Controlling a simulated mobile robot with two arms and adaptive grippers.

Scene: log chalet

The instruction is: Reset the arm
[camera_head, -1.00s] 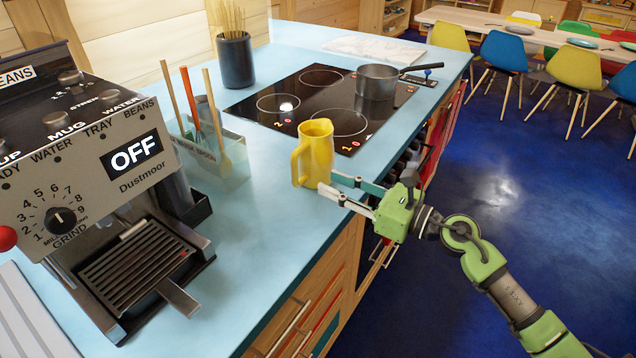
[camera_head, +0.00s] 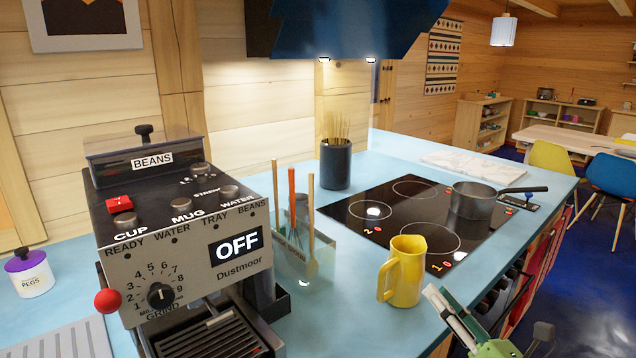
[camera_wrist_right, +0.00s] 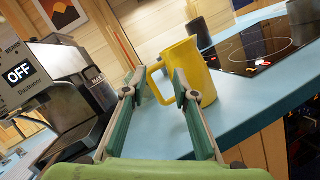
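My right gripper (camera_head: 440,297) shows at the bottom right of the head view, near the counter's front edge. In the right wrist view its two fingers (camera_wrist_right: 156,84) stand apart with nothing between them, so it is open and empty. A yellow jug (camera_head: 407,272) stands upright on the blue counter, to the left of and beyond the gripper. In the right wrist view the jug (camera_wrist_right: 200,75) is ahead, its handle showing between the fingers. I cannot tell the exact gap to it. My left gripper is not in view.
A coffee machine (camera_head: 185,270) reading OFF stands at the left. A clear utensil holder (camera_head: 300,255) stands beside it. A dark pot (camera_head: 474,202) sits on the black hob (camera_head: 350,210). Open blue floor (camera_head: 570,265) lies right of the counter (camera_head: 335,325).

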